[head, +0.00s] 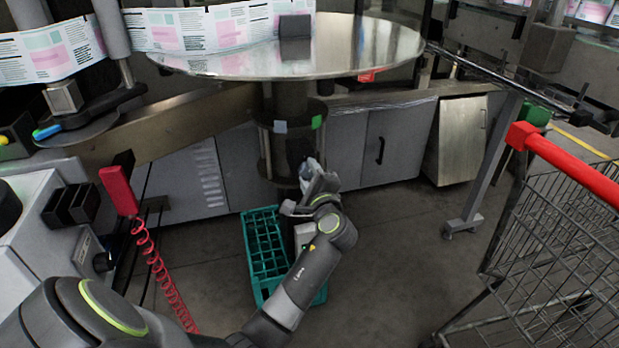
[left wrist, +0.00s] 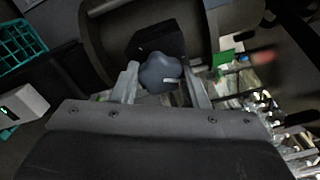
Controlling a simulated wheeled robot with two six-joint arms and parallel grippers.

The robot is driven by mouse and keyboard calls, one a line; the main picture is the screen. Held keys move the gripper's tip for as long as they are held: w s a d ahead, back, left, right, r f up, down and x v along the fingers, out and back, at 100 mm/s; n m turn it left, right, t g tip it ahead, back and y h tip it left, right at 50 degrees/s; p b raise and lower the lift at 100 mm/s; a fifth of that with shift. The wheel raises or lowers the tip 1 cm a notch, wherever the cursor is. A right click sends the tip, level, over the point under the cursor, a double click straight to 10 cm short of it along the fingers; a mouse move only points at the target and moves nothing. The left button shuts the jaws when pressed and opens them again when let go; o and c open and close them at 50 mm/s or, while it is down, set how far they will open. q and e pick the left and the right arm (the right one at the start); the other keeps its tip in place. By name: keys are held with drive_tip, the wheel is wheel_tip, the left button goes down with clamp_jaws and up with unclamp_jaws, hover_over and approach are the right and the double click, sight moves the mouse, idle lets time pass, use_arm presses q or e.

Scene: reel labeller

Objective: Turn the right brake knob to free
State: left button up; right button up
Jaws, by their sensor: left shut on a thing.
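The brake knob (left wrist: 158,72) is a dark blue-grey lobed knob with a small white pointer mark. It sits on a black block (left wrist: 155,40) on the dark round hub under the reel table. My left gripper (left wrist: 162,88) is shut on the knob, one finger on each side of it. In the head view the left gripper (head: 313,182) reaches the hub from below, and the knob (head: 309,167) is partly hidden by it. A green patch (head: 317,122) and a pale patch (head: 280,127) show on the hub. My right gripper is not in view.
A shiny round reel table (head: 360,50) overhangs the hub. A green bottle crate (head: 250,245) stands on the floor beside my forearm. A red handset (head: 118,190) with a coiled cord hangs at left. A wire cart (head: 560,230) stands at right. Floor between is clear.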

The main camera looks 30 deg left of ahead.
use_arm(q)
drive_tip(key=n+b, duration=0.1)
drive_tip(key=n, duration=0.2)
drive_tip(key=shift+n+b, duration=0.35)
drive_tip(key=shift+n, duration=0.65)
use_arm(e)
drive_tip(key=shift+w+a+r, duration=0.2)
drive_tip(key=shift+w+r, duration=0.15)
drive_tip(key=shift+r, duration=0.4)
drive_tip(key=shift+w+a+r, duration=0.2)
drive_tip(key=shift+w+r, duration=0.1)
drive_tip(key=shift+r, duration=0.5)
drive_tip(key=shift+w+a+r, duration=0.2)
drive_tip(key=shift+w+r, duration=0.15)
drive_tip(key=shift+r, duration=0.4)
use_arm(q)
drive_tip(key=o, duration=1)
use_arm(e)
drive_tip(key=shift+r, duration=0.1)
